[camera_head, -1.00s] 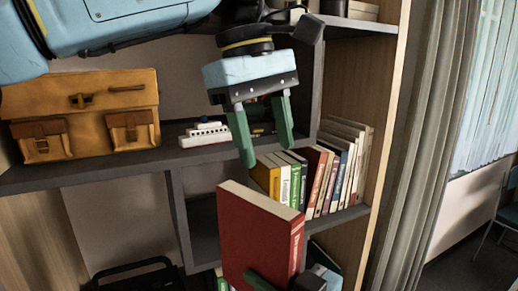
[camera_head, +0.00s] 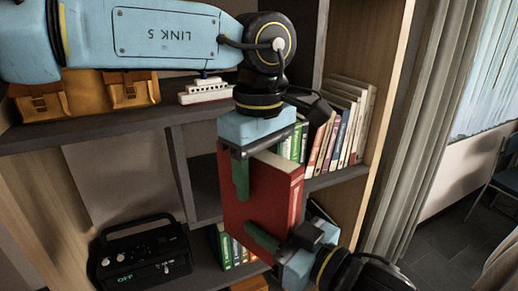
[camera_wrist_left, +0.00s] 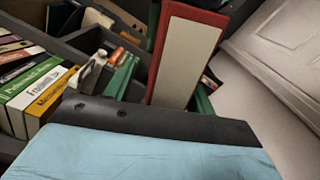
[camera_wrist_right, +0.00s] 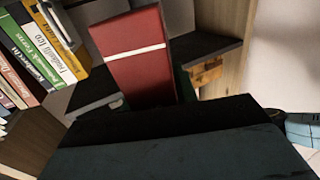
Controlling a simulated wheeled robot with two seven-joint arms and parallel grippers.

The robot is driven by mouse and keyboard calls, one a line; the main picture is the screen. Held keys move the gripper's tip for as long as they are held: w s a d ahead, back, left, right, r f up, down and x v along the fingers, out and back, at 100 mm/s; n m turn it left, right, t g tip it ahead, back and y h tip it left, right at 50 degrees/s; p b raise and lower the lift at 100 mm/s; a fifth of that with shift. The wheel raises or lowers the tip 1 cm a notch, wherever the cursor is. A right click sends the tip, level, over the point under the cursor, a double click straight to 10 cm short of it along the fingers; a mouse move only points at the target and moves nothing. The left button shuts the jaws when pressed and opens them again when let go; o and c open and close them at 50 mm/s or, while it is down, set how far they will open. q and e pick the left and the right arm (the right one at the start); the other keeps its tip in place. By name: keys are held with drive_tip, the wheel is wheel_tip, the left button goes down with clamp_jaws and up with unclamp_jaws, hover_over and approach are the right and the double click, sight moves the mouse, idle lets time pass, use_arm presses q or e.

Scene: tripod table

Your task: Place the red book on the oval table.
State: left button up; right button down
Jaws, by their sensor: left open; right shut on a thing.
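The red book (camera_head: 262,200) is upright in front of the shelves in the head view. My right gripper (camera_head: 262,240) is shut on its lower part, with one green finger across the cover. My left gripper (camera_head: 268,165) is open at the book's top, one green finger in front of the cover; the other is hidden behind the book. In the left wrist view the book (camera_wrist_left: 187,58) stands between the two green fingers. In the right wrist view its red side (camera_wrist_right: 140,55) rises from the gripper. The oval table is not in view.
A curtain (camera_head: 410,130) and a chair (camera_head: 497,190) are at the right.

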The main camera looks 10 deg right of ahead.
use_arm(q)
drive_tip(key=shift+f, duration=0.4)
use_arm(e)
drive_tip(key=shift+r, duration=0.1)
use_arm(q)
drive_tip(key=shift+c, duration=0.4)
clamp_jaws()
use_arm(e)
drive_tip(key=shift+s+a, duration=0.1)
use_arm(q)
drive_tip(key=shift+r, duration=0.15)
use_arm(e)
drive_tip(key=c, duration=1.3)
unclamp_jaws()
drive_tip(key=shift+o, duration=1.4)
